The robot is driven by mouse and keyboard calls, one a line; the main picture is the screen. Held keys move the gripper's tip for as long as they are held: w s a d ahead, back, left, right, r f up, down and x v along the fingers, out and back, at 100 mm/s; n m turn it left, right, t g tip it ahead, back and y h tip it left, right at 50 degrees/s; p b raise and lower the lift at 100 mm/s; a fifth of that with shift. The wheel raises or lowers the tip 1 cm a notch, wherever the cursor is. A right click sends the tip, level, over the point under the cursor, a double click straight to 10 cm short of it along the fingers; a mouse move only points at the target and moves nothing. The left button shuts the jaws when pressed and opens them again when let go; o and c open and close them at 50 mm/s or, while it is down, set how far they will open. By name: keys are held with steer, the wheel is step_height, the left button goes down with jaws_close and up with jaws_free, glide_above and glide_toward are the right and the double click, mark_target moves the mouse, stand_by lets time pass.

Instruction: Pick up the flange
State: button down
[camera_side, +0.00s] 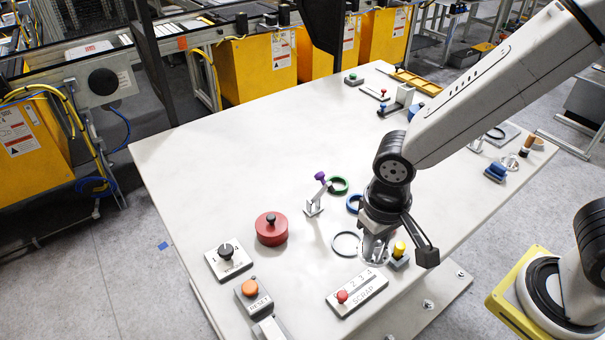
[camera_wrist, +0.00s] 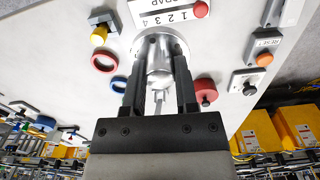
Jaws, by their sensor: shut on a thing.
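The flange (camera_wrist: 158,55) is a shiny metal part with a round base disc and a stepped cylindrical hub. In the side view it shows as a silvery shape (camera_side: 375,248) under my wrist, near the front right of the white table, partly hidden by my gripper. My gripper (camera_wrist: 159,74) points down over it, with one dark finger on each side of the hub. The fingers are shut on the hub. The base disc looks to be at or very near the table top; I cannot tell whether it touches.
Close by are a block with a yellow knob (camera_side: 399,250), a dark ring (camera_side: 346,244), a blue ring (camera_side: 353,204), a toggle lever (camera_side: 315,199) and the SCRAP panel (camera_side: 357,290). A red ring (camera_wrist: 104,61) shows too. The table's left middle is clear (camera_side: 220,160).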

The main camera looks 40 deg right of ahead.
steer(key=shift+s+d+r, duration=0.2)
steer(key=shift+s, duration=0.25)
steer(key=shift+w, duration=0.1)
stand_by(0.4)
steer(key=shift+w+f, duration=0.2)
steer(key=shift+w, duration=0.2)
glide_above(347, 244)
steer(key=s, duration=0.1)
step_height(347, 244, down, 5)
steer(key=shift+w+f, duration=0.35)
steer(key=shift+w, duration=0.15)
steer(key=shift+f, duration=0.15)
steer(key=shift+f, duration=2.7)
steer(key=shift+f, duration=0.6)
